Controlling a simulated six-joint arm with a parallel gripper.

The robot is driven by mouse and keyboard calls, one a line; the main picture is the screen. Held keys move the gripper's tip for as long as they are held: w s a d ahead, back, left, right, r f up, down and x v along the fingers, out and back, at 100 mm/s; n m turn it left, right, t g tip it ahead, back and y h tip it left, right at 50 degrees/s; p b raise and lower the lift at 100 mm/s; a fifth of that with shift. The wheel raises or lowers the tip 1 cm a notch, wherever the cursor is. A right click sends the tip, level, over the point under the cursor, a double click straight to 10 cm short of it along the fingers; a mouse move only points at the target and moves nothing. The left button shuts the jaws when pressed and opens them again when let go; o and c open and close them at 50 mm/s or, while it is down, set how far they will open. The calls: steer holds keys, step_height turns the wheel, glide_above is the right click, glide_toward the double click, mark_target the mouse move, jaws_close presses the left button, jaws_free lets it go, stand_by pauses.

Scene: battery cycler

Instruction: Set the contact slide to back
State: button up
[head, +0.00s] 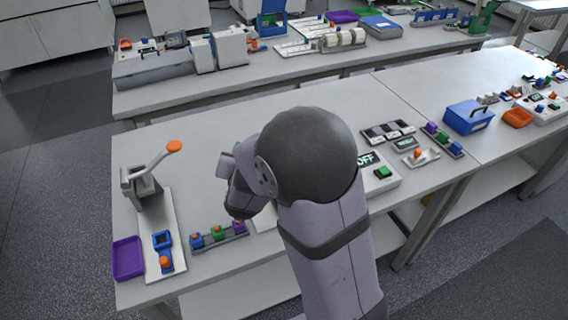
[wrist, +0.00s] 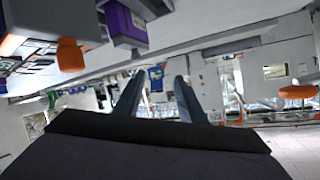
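No part is labelled as the contact slide, so I cannot tell for sure which it is. One candidate is the small white plate with an orange knob (head: 420,155) right of the display box. Another is the blue fixture with an orange knob (head: 165,262) on the white base at the left. In the wrist view my gripper (wrist: 157,97) has its two dark fingers apart with nothing held between them. In the head view my arm hides the fingertips and part of the bench behind. An orange block (wrist: 70,55) shows close by in the wrist view.
A lever with an orange end (head: 174,147) stands at the left, by a purple tray (head: 128,258). A rail with blue, green and purple blocks (head: 218,233) lies at the front edge. The box reading OFF (head: 382,172) is right of my arm. The back-left tabletop is clear.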

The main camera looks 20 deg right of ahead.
steer(key=s+d+r+m+h+p, duration=0.1)
steer(key=s+d+r+m+h, duration=0.3)
steer(key=h, duration=0.4)
steer(key=s+a+f+n, duration=0.1)
steer(key=s+f+n, duration=0.2)
steer(key=s+f, duration=0.45)
steer(key=p+x, duration=0.2)
steer(key=x, duration=0.6)
steer(key=shift+a, duration=0.25)
steer(key=shift+w, duration=0.15)
jaws_close()
